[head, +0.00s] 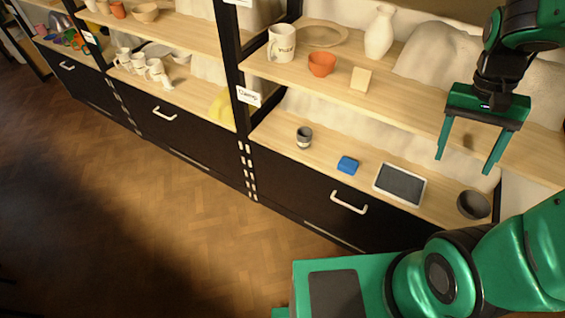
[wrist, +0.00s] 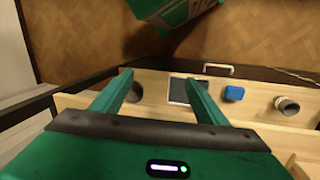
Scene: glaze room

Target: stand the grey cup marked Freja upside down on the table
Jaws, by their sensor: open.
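A small grey cup with a pale lower band (head: 304,138) stands on the lower wooden top (head: 275,128) of the shelf unit; it also shows at the right of the wrist view (wrist: 287,105). It looks upright with its opening up, and no name is legible on it. My gripper (head: 463,167) is open and empty, fingers pointing down, well to the right of the cup and higher. In the wrist view the fingers (wrist: 158,84) are apart with nothing between them but the view of the shelf below.
A blue block (head: 347,165), a dark-faced tablet-like tray (head: 400,185) and a dark bowl (head: 473,205) line the same top. The upper shelf holds a marked white mug (head: 281,43), an orange bowl (head: 321,64) and a white vase (head: 380,32). The floor in front is clear.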

